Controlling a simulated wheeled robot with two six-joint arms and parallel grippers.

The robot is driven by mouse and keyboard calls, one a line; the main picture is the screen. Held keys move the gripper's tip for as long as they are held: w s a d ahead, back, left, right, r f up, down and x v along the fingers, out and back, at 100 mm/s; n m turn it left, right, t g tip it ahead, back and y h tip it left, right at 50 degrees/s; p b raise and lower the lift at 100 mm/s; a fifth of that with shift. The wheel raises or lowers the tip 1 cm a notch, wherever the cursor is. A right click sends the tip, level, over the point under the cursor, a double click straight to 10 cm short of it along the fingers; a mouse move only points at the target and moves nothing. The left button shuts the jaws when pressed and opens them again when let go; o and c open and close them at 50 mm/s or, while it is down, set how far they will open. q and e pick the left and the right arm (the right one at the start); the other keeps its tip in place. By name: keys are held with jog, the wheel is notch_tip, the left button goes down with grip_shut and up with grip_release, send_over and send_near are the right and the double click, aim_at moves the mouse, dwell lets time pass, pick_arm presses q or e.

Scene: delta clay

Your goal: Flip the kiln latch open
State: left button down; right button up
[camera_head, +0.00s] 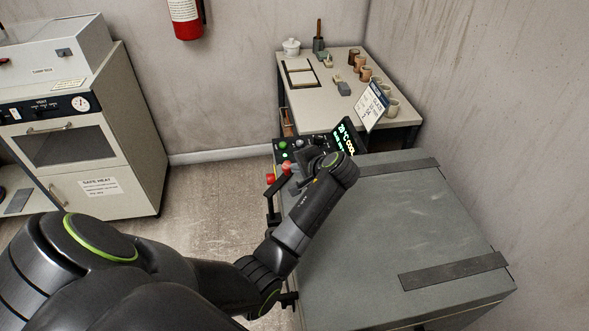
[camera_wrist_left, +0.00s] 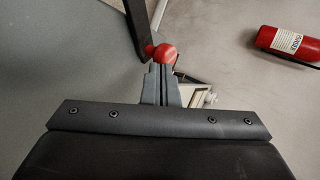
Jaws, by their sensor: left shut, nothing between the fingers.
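The kiln (camera_head: 400,225) is a grey box at the right front with dark straps across its lid. At its left edge is the latch (camera_head: 271,203), a dark bar with a red end. In the left wrist view the dark latch bar (camera_wrist_left: 137,25) runs to a red knob (camera_wrist_left: 165,54). My left gripper (camera_head: 290,181) is shut and empty, over the kiln's left edge beside the red parts. In the left wrist view its fingertips (camera_wrist_left: 161,68) are right at the red knob; I cannot tell whether they touch. My right gripper is not in view.
A control panel with a lit display (camera_head: 345,137) stands behind my left gripper. A worktable (camera_head: 310,100) with cups and tools is at the back. A cabinet oven (camera_head: 80,150) stands at left. A fire extinguisher (camera_head: 185,18) hangs on the wall. Floor between is clear.

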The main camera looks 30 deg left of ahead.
aim_at(286, 164)
pick_arm(q)
jog(key=a+p, duration=0.1)
jog(key=a+n+g, duration=0.1)
jog(key=shift+w+a+p, duration=0.3)
jog(key=shift+w+p, duration=0.05)
jog(key=shift+w, duration=0.05)
jog(key=shift+a+p, duration=0.7)
jog(key=shift+a, duration=0.15)
jog(key=shift+a+n+g+y+p, duration=0.35)
jog(key=shift+a+n+g, duration=0.25)
jog(key=shift+a+n, duration=0.2)
jog(key=shift+a+f, duration=0.1)
jog(key=shift+a, duration=0.15)
jog(key=shift+s+a, duration=0.1)
jog(key=shift+p, duration=0.3)
